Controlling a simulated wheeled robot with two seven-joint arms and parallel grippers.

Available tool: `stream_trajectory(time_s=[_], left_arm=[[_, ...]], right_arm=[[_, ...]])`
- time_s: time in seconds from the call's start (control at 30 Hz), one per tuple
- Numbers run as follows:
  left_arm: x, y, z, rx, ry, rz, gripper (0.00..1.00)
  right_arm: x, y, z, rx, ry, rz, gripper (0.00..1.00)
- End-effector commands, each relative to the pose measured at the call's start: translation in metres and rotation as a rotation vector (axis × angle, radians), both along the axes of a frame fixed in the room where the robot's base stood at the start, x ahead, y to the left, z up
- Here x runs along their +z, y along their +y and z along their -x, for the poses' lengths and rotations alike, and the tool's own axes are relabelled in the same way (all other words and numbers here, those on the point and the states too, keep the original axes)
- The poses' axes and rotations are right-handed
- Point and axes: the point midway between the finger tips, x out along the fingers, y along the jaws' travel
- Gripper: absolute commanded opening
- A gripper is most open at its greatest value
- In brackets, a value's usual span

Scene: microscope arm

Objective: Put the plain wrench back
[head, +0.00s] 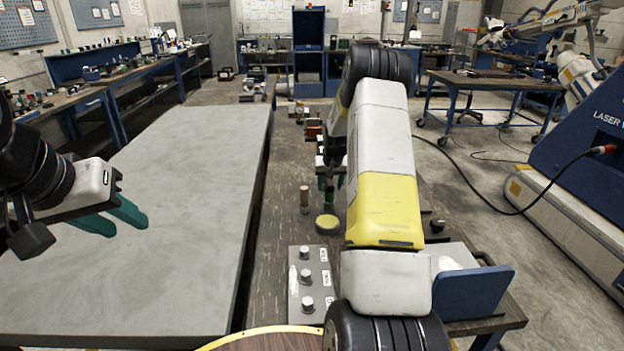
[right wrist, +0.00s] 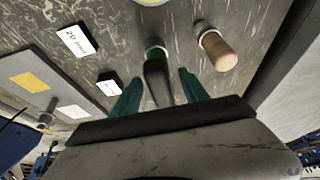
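No thing in view can be clearly made out as the plain wrench. In the right wrist view, a dark-handled piece with a green end (right wrist: 157,78) lies between the green fingers of my right gripper (right wrist: 160,92). Small gaps show on both sides of it, so the fingers look open around it; I cannot tell what it is. In the head view my right gripper (head: 329,184) is over the dark bench, largely hidden by my right arm. My left gripper (head: 130,224) is over the grey tabletop, its green fingers apart and empty.
A wooden peg (head: 304,199) stands beside my right gripper, with a yellow disc (head: 327,223) nearer. A grey block with several knobs (head: 295,300) sits at the bench's near end. A blue panel (head: 473,292) stands at right. The grey tabletop (head: 185,190) is clear.

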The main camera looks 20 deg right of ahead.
Motion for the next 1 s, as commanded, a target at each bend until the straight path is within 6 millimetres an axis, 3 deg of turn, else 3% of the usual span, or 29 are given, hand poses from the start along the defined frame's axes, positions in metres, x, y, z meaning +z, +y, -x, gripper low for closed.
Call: stream_trajectory(time_s=[0.23, 0.37, 0.7, 1.0], left_arm=[[0.0, 0.0, 0.0, 0.0, 0.0, 0.0, 0.36], [0.0, 0.0, 0.0, 0.0, 0.0, 0.0, 0.36], [0.0, 0.0, 0.0, 0.0, 0.0, 0.0, 0.36], [0.0, 0.0, 0.0, 0.0, 0.0, 0.0, 0.36]], right_arm=[[0.001, 0.0, 0.0, 0.0, 0.0, 0.0, 0.52], [0.012, 0.001, 0.003, 0.0, -0.002, 0.0, 0.52], [0.078, 0.007, 0.029, 0.0, -0.004, 0.001, 0.52], [0.113, 0.011, 0.044, 0.0, -0.001, 0.0, 0.52]])
